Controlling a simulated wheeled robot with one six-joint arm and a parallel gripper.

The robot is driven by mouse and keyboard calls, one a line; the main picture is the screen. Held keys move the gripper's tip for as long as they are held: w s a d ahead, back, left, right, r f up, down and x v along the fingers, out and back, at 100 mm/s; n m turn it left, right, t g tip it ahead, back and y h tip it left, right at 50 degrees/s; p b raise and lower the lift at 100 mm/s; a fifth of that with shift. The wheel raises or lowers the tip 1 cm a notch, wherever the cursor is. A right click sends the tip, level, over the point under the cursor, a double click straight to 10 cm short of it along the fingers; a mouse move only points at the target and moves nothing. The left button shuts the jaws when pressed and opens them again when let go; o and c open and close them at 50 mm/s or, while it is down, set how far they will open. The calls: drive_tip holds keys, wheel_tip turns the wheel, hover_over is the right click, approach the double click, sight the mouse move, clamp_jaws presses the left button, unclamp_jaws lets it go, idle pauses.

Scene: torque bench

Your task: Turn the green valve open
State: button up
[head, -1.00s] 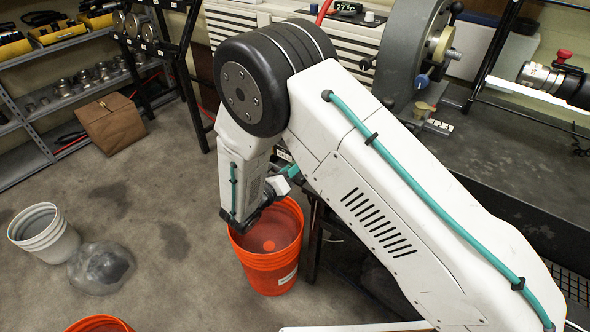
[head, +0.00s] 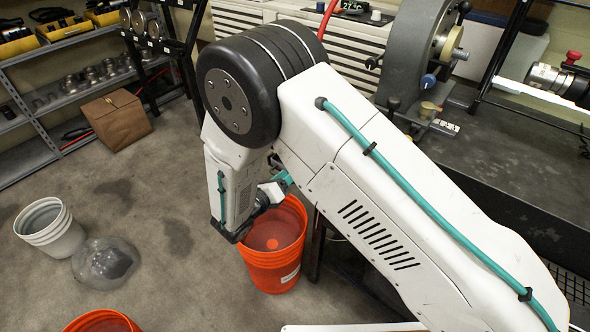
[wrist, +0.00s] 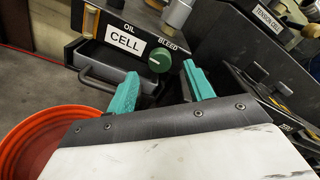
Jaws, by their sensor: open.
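The green valve is a round green knob (wrist: 160,59) with a white pointer line, beside the word BLEED on a dark panel in the wrist view. My gripper (wrist: 161,80) has two teal fingers, open and apart. The knob shows beyond and between the fingertips, with nothing held. I cannot tell the exact gap to it. In the head view only a bit of my teal gripper (head: 284,180) shows, above the orange bucket. The knob is hidden there behind my arm.
A drawer with a handle and a CELL label (wrist: 125,43) sits left of the knob. An orange bucket (head: 275,262) stands on the floor below my gripper. A dark workbench (head: 500,165) with a grey machine (head: 415,60) is at right.

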drive_tip(key=v, duration=0.3)
drive_tip(key=shift+s+a, duration=0.15)
drive_tip(key=shift+s, duration=0.15)
drive_tip(key=s+d+m+g+h, duration=0.2)
drive_tip(key=s+d+m+g, duration=0.2)
drive_tip(key=d+m, duration=0.15)
drive_tip(key=s+d+r+m+g+y, duration=0.4)
drive_tip(key=s+d+r+m+y, duration=0.2)
drive_tip(key=s+d+r+m, duration=0.6)
drive_tip(key=s+d+r+m+g+y, duration=0.4)
drive_tip(key=s+d+r+m+y, duration=0.2)
drive_tip(key=s+d+r+m, duration=0.6)
drive_tip(key=shift+s+d+r+m+y, duration=0.35)
drive_tip(key=shift+d+r+m, duration=0.45)
drive_tip(key=shift+r+m, duration=2.3)
